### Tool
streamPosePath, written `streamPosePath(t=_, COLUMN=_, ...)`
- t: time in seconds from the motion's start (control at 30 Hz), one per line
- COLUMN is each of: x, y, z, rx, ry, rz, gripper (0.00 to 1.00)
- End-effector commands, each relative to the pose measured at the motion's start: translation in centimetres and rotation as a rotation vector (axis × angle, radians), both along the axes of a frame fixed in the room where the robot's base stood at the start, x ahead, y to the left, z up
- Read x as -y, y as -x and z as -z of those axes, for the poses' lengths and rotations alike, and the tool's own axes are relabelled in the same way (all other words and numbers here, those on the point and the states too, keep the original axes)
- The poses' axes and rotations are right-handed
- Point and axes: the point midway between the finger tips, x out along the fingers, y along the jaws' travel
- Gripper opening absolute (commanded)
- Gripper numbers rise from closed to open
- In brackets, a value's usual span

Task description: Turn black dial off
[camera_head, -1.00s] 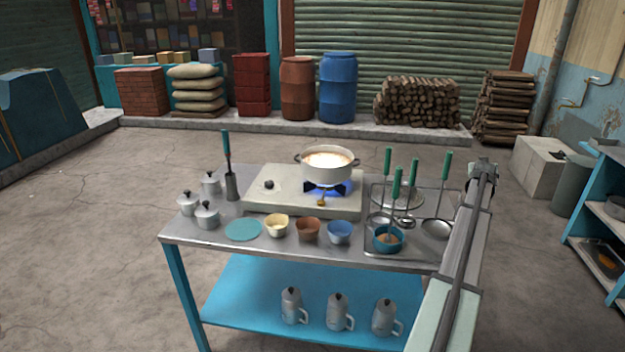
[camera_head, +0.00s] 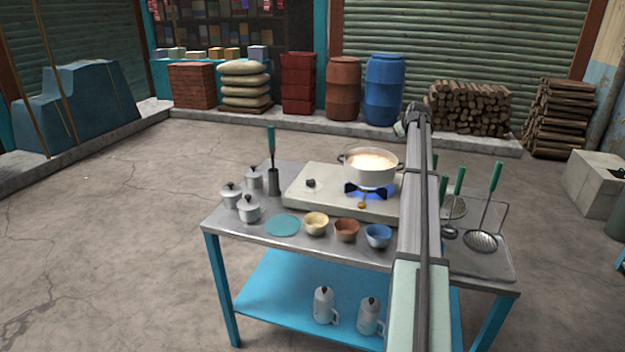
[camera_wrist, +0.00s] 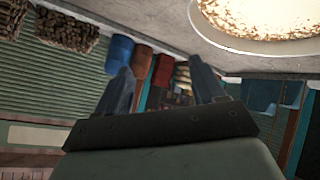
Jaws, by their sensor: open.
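The black dial (camera_head: 310,183) sits on the left part of the pale stove (camera_head: 325,193), in the head view. A white pot (camera_head: 370,176) of pale, frothy milk stands on the burner at the stove's right, over a blue flame (camera_head: 372,191). A small brass knob (camera_head: 362,204) is on the stove's front. My gripper (camera_head: 412,114) is raised at the end of the arm, to the right of the pot and apart from the dial. In the wrist view its two fingers (camera_wrist: 162,82) are spread with nothing between them; the dial is not in that view.
Small bowls (camera_head: 347,230) line the table's front (camera_head: 300,247). Lidded jars (camera_head: 249,209) and a holder with a green-handled tool (camera_head: 273,180) stand left of the stove. Green-handled ladles (camera_head: 482,239) lie right, partly behind my arm. The space above the dial is clear.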

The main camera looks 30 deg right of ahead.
Motion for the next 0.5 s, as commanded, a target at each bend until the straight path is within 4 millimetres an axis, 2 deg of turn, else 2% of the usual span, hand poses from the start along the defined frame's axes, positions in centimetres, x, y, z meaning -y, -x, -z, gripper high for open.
streamPosePath(t=0.03, x=-3.3, y=-2.1, z=0.8, rx=-0.041, ry=-0.043, rz=-0.045, gripper=0.69)
streamPosePath(t=0.1, x=-7.9, y=-4.2, z=2.0, rx=-0.105, ry=-0.103, rz=-0.105, gripper=0.69)
streamPosePath(t=0.2, x=-14.3, y=-6.5, z=3.5, rx=-0.201, ry=-0.182, rz=-0.187, gripper=0.69)
streamPosePath(t=0.3, x=-20.0, y=-7.9, z=4.7, rx=-0.292, ry=-0.248, rz=-0.259, gripper=0.69)
streamPosePath(t=0.4, x=-24.5, y=-8.7, z=5.4, rx=-0.366, ry=-0.297, rz=-0.314, gripper=0.69)
streamPosePath(t=0.5, x=-27.6, y=-9.1, z=5.8, rx=-0.419, ry=-0.328, rz=-0.352, gripper=0.69)
